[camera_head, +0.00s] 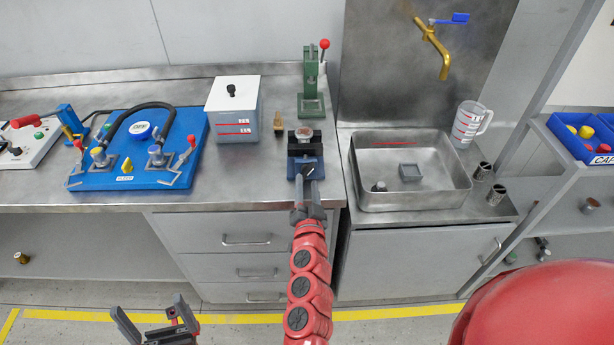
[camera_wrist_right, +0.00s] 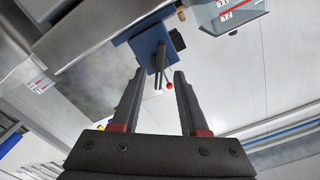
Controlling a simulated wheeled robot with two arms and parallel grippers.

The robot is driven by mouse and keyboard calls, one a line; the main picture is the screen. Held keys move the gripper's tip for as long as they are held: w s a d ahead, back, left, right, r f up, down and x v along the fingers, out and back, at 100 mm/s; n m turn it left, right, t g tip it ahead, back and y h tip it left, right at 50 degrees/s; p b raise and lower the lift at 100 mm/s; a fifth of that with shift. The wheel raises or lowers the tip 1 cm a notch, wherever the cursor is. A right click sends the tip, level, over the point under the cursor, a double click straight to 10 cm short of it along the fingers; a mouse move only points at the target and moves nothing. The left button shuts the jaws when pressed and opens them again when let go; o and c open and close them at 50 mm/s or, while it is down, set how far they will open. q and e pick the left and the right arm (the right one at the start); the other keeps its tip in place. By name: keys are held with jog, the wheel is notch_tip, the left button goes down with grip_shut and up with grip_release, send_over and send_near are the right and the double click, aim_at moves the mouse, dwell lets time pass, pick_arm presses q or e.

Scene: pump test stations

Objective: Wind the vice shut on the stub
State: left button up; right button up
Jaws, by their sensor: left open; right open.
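The vice (camera_head: 305,150) stands near the front edge of the steel bench, with a blue body and dark jaws. It also shows in the right wrist view (camera_wrist_right: 145,45). A round, pale stub (camera_head: 304,132) sits at the jaws; whether they touch it I cannot tell. The vice's dark handle (camera_head: 309,171) is on its front. My right gripper (camera_head: 308,188) is open just in front of the handle. In the right wrist view, the handle bar (camera_wrist_right: 157,65) appears between the fingertips. My left gripper (camera_head: 158,318) is open and empty, low in front of the drawers.
A green press (camera_head: 311,95) with a red knob stands behind the vice. A white-lidded box (camera_head: 233,110) and a blue pump board (camera_head: 140,180) are to the left. A metal sink tray (camera_head: 410,200) is to the right.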

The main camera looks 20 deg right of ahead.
aim_at(307, 176)
jog(key=shift+x, duration=1.7)
jog(key=shift+d, duration=0.1)
grip_shut()
